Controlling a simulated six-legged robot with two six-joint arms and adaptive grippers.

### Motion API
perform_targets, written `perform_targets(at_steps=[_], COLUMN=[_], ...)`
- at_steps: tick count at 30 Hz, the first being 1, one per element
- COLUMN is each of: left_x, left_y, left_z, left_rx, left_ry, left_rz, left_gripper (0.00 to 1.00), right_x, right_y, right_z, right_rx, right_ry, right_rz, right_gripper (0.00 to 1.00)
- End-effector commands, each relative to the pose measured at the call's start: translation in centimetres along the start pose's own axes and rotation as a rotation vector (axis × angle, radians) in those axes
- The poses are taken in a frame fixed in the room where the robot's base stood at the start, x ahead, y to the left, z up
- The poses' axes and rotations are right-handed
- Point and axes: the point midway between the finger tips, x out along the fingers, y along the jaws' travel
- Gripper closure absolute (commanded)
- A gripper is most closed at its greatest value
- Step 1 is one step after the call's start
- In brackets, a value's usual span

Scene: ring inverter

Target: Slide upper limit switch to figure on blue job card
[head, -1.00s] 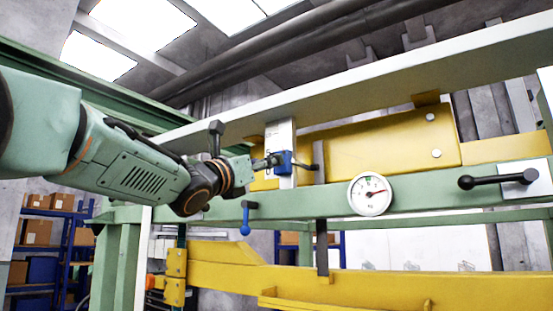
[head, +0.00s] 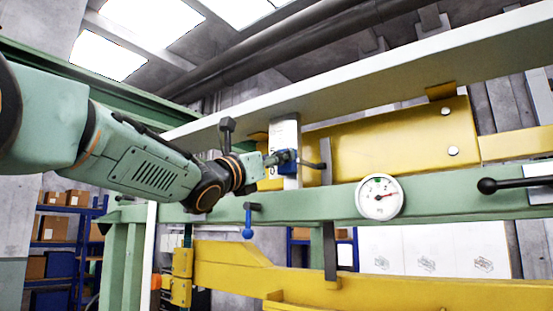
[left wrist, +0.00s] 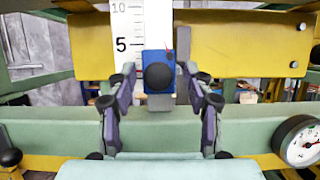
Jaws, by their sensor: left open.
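The upper limit switch is a blue block (head: 287,161) on a white vertical scale (head: 285,133), in front of the yellow beam. In the left wrist view the blue block (left wrist: 159,72) has a round black knob and a small red pointer at its upper right. The scale (left wrist: 130,28) shows 5 just above the block's left side and 10 near the top. My left gripper (left wrist: 160,98) is open, its fingers on either side of and below the block. In the head view the gripper (head: 278,158) is at the block; contact is unclear. No blue job card is seen. My right gripper is not in view.
A round dial gauge (head: 380,197) sits on the green rail (head: 330,205). A blue-handled lever (head: 248,221) hangs left of it, and a black lever (head: 508,185) is at the right. A yellow lower beam (head: 350,291) runs below.

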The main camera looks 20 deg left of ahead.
Motion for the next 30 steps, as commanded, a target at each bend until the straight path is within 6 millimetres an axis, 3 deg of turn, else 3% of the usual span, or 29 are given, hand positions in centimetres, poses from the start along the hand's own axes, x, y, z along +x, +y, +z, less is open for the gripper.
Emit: perform_targets(at_steps=[2,20,30], left_x=[-0.06,0.15,0.21], left_y=[0.03,-0.11,-0.11], left_z=[-0.02,-0.18,-0.25], left_rx=[0.0,0.001,0.0], left_ry=[0.0,0.002,0.003], left_rz=[0.0,-0.001,-0.001], left_gripper=[0.48,0.98,1.0], right_x=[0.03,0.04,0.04], right_y=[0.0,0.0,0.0], right_z=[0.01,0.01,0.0], right_rx=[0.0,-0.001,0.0], right_ry=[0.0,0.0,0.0], right_rz=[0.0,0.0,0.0], right_gripper=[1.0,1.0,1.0])
